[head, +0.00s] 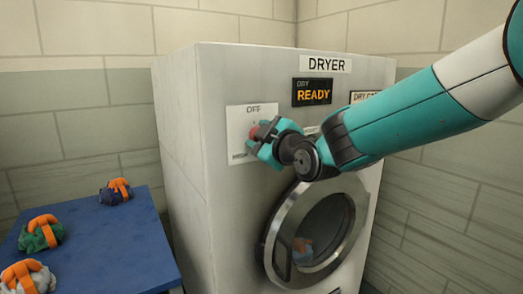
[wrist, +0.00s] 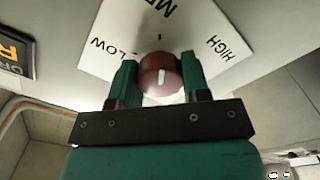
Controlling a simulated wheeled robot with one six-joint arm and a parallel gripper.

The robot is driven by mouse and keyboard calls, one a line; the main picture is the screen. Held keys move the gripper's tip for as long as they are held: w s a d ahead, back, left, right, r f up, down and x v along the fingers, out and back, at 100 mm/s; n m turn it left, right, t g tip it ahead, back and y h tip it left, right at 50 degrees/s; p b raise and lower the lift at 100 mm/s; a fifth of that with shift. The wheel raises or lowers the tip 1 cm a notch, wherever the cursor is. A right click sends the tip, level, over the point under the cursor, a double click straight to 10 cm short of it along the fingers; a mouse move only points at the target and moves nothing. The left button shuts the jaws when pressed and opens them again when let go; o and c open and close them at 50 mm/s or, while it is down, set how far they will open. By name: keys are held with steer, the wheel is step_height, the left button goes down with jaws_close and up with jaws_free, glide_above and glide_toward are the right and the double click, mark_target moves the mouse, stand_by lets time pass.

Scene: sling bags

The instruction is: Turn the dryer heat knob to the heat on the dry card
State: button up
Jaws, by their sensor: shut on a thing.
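The dryer heat knob is a red-brown round knob (head: 257,132) on a white dial plate (head: 237,120) at the dryer's upper left front. In the wrist view the knob (wrist: 158,72) sits between the two teal fingers of my gripper (wrist: 160,80), which is shut on it. The plate there reads LOW at left, part of MEDIUM at top and HIGH at right; OFF shows in the head view. A short white mark is on the knob, nearly upright in the wrist view; I cannot tell which end points. The dry card (head: 366,96) is mostly hidden by my arm, its heat unreadable.
The white dryer (head: 180,150) has a display (head: 312,91) reading DRY READY and a round door (head: 317,232), shut, below my gripper (head: 265,140). A blue table (head: 100,245) at left bears bundles with orange straps: dark blue (head: 108,195), green (head: 36,240) and grey (head: 40,282).

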steer(key=shift+n+b, duration=0.45)
steer(key=shift+n, duration=0.15)
steer(key=o, duration=0.9)
steer(key=shift+o, duration=0.2)
steer(key=b+v, duration=0.3)
steer(key=v, duration=1.4)
steer(key=shift+d, duration=0.2)
steer(key=shift+s, duration=0.15)
